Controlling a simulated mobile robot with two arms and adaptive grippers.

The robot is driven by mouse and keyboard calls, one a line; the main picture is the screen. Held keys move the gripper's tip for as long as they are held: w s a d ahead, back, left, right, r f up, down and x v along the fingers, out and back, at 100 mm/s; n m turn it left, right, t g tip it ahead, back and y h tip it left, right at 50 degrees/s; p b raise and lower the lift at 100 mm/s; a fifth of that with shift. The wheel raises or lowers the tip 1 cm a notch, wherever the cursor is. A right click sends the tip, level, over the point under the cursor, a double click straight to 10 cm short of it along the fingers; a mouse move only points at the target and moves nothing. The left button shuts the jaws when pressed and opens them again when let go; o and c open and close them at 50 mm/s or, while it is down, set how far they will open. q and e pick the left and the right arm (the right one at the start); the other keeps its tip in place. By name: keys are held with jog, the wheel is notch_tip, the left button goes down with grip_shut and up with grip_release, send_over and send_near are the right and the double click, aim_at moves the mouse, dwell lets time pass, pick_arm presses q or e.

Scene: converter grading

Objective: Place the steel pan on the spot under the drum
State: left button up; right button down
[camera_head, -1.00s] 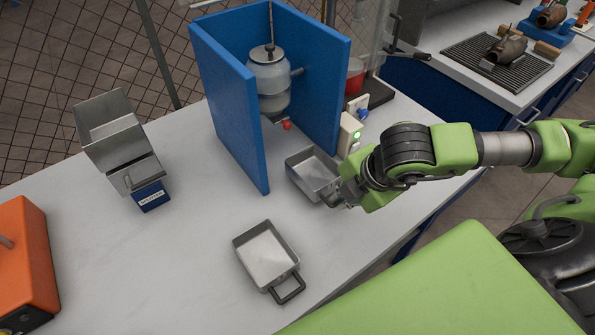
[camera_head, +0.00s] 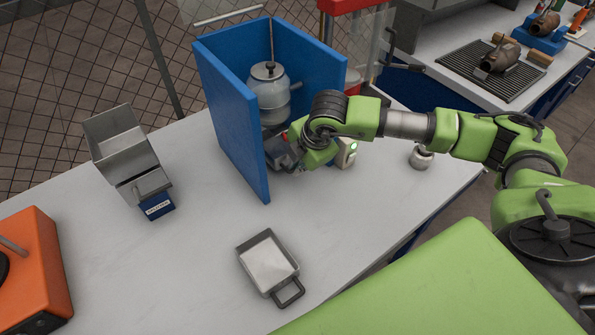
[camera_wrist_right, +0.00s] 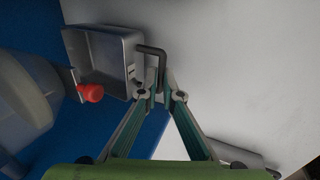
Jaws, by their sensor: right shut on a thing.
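My right gripper (camera_head: 292,166) is shut on the black handle (camera_wrist_right: 155,55) of a grey steel pan (camera_wrist_right: 118,62). In the head view the pan (camera_head: 279,147) is mostly hidden behind my gripper, inside the blue three-sided guard. The grey drum (camera_head: 268,95) hangs above it on a rod; its lower part shows at left in the wrist view (camera_wrist_right: 22,100). A red knob (camera_wrist_right: 90,92) overlaps the pan's edge there. I cannot tell whether the pan touches the surface. The spot under the drum is hidden. My left gripper is not in view.
The blue guard's left wall (camera_head: 237,125) stands close beside my gripper. A second pan (camera_head: 268,264) lies on the bench front. A steel hopper (camera_head: 120,145) and an orange box (camera_head: 35,270) stand left. A small metal cylinder (camera_head: 421,158) stands right. The bench between is clear.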

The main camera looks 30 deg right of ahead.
aim_at(294, 180)
notch_tip(294, 180, down, 3)
jog(key=shift+f+p, duration=0.15)
jog(key=shift+p, duration=0.45)
jog(key=shift+f, duration=0.1)
jog(key=c, duration=2.5)
grip_release()
jog(key=shift+s+r, duration=0.15)
jog(key=shift+r, duration=0.15)
jog(key=b+v, duration=0.2)
jog(key=v, duration=0.9)
jog(key=shift+r+b, duration=0.2)
jog(key=shift+b, duration=0.1)
jog(key=shift+s, duration=0.1)
jog(key=shift+c, duration=0.5)
